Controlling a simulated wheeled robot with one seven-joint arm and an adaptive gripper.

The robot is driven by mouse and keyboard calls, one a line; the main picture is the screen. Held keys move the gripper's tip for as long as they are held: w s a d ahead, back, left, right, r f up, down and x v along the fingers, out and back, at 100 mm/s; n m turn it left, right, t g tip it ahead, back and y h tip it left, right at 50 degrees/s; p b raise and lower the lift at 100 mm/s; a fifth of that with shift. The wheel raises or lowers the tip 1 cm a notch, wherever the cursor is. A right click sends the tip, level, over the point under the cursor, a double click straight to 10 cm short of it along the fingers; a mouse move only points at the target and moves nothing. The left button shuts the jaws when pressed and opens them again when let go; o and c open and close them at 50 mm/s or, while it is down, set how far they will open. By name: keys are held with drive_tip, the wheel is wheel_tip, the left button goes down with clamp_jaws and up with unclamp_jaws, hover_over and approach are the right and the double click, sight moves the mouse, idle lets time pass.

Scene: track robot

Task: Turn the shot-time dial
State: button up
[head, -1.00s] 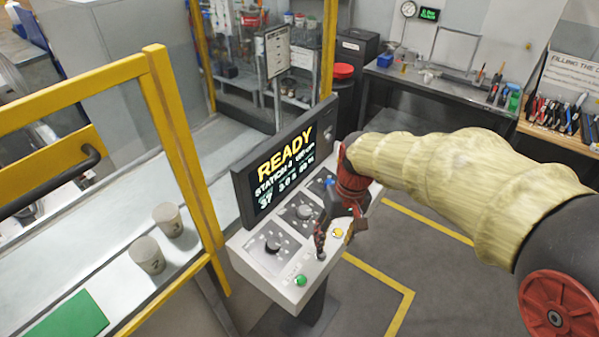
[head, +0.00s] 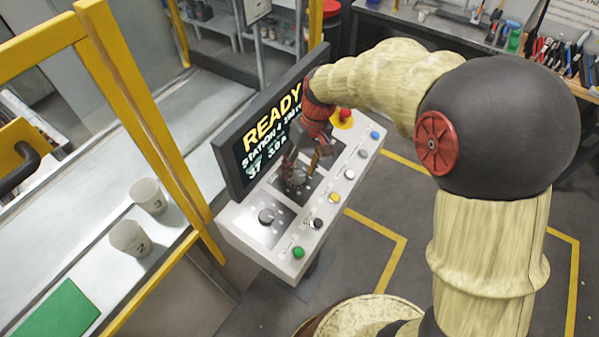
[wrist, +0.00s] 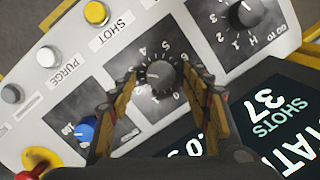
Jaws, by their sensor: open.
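The control panel (head: 240,228) has a row of dials below its screen. The middle dial, a black knob (wrist: 160,74) with a numbered scale, is straight ahead in the wrist view. I cannot read a label naming it as the shot-time dial. In the head view this dial (head: 296,177) is partly covered by my fingers. My gripper (head: 302,160) is open just above it. In the wrist view the fingers of my gripper (wrist: 165,78) stand on either side of the knob; contact cannot be told. Another black dial (head: 267,216) is on the left, and a blue knob (wrist: 85,129) is on the other side.
The screen (head: 268,130) reads READY and rises close behind the dials. Several buttons, including a green one (head: 298,252) and a yellow one (head: 333,197), line the front edge. A red emergency button (head: 344,114) is at the far end. Two paper cups (head: 129,238) stand left, behind a yellow frame.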

drive_tip(key=shift+a+f, duration=0.15)
drive_tip(key=shift+f, duration=0.5)
drive_tip(key=c, duration=0.3)
drive_tip(key=c, duration=0.8)
drive_tip(key=shift+c, duration=0.3)
